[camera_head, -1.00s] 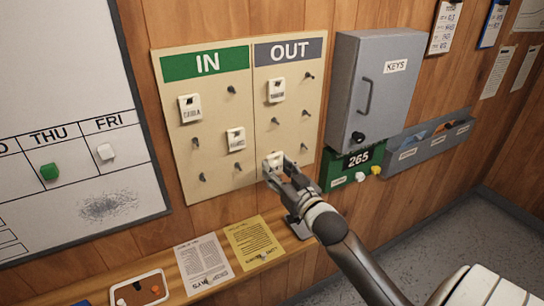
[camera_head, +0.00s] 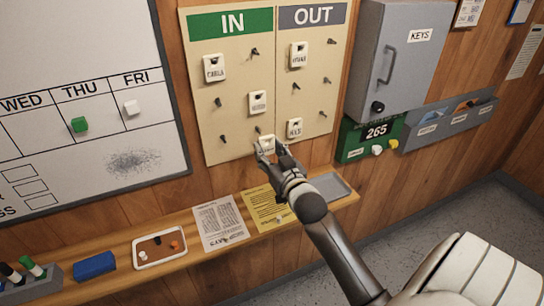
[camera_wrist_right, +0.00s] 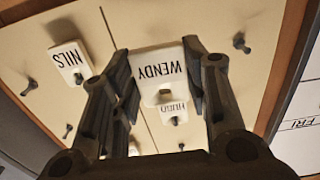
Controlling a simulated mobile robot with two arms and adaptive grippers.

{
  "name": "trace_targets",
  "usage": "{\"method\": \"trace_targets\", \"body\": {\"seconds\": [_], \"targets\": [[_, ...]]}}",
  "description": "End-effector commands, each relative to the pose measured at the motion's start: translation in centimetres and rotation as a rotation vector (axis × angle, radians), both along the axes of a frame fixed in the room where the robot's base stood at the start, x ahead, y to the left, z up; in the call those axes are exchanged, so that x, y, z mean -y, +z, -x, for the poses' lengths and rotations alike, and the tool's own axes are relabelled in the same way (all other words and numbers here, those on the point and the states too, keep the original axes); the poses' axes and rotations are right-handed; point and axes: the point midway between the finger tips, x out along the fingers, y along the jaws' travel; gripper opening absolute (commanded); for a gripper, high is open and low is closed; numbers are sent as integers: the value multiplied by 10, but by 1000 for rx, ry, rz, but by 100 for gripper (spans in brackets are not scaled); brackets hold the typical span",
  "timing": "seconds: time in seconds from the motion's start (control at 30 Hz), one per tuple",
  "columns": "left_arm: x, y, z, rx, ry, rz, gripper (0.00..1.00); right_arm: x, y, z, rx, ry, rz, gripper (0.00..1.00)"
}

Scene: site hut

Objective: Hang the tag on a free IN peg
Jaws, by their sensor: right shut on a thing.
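My right gripper (camera_head: 269,149) is shut on a white tag (camera_head: 266,143), gripping it by its sides. In the right wrist view the tag (camera_wrist_right: 158,73) reads WENDY and has a slot at one end, between the fingers (camera_wrist_right: 157,58). In the head view the tag appears just below the lower right IN peg (camera_head: 257,129), by the board's bottom edge. Whether it touches the board (camera_head: 238,148) cannot be told. Other bare IN pegs are at upper right (camera_head: 254,52), middle left (camera_head: 218,102) and lower left (camera_head: 223,139). My left gripper is not in view.
The CARLA tag (camera_head: 214,68) and HUGO tag (camera_head: 258,102) hang under IN. Another tag (camera_head: 299,55) and the NILS tag (camera_head: 294,128) hang under OUT, NILS close to my gripper. A shelf (camera_head: 185,259) runs below; a key cabinet (camera_head: 402,62) stands at right.

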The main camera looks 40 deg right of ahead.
Motion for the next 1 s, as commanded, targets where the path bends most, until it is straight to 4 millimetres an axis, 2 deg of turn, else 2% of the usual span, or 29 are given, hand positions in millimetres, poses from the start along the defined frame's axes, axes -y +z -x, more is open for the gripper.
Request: {"method": "trace_targets", "body": {"seconds": [0.17, 0.43, 1.0], "targets": [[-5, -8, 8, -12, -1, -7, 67, 3, -3, -11, 0, 0, 0, 25], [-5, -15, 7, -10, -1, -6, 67, 6, -4, -27, 1, 0, -1, 25], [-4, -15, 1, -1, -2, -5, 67, 13, -3, -54, 0, 0, 0, 25]]}}
